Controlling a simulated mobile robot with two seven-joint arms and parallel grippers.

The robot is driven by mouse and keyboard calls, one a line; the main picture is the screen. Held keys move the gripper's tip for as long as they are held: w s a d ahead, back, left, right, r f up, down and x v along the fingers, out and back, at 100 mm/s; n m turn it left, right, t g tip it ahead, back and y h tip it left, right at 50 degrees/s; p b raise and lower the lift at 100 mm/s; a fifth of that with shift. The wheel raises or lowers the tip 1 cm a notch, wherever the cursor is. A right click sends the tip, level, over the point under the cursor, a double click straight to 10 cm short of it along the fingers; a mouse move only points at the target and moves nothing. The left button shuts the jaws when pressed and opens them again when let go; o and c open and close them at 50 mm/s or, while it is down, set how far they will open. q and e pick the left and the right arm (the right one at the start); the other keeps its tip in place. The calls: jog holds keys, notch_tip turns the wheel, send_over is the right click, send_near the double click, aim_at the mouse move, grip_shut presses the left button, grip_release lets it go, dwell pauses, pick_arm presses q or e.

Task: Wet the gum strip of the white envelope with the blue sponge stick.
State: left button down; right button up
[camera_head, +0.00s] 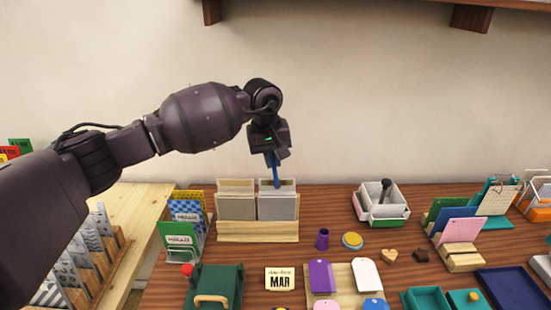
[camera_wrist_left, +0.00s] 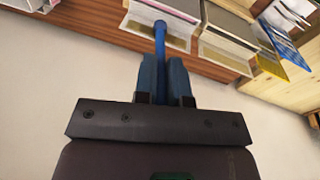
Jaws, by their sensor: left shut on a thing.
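My left gripper (camera_head: 271,157) is shut on a blue stick (camera_head: 276,174) above the back of the table. The stick points down, and its lower end is hidden at the right compartment of a wooden rack (camera_head: 257,231) holding pale cards or envelopes. I cannot tell whether it is inside or behind. In the left wrist view the stick (camera_wrist_left: 160,34) stands between the two fingers (camera_wrist_left: 166,80); no sponge tip can be made out. I cannot single out the white envelope for sure; pale flat pieces (camera_head: 278,207) fill the rack. My right gripper is not in view.
Left of the rack stand patterned cards (camera_head: 187,211) and a green box (camera_head: 214,284). Right of it are a purple cup (camera_head: 322,238), a white tray (camera_head: 381,216) and a card rack (camera_head: 464,260). Coloured tags (camera_head: 321,274) lie in front. A shelf hangs above.

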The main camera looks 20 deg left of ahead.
pick_arm(q)
jog(key=shift+a, duration=0.3)
jog(key=shift+s+a, duration=0.15)
jog(key=shift+a, duration=0.2)
jog(key=shift+a, duration=0.15)
jog(key=shift+s+a, duration=0.2)
jog(key=shift+a, duration=0.4)
jog(key=shift+s+a, duration=0.1)
jog(key=shift+a, duration=0.25)
jog(key=shift+d, duration=0.1)
jog(key=shift+d, duration=0.5)
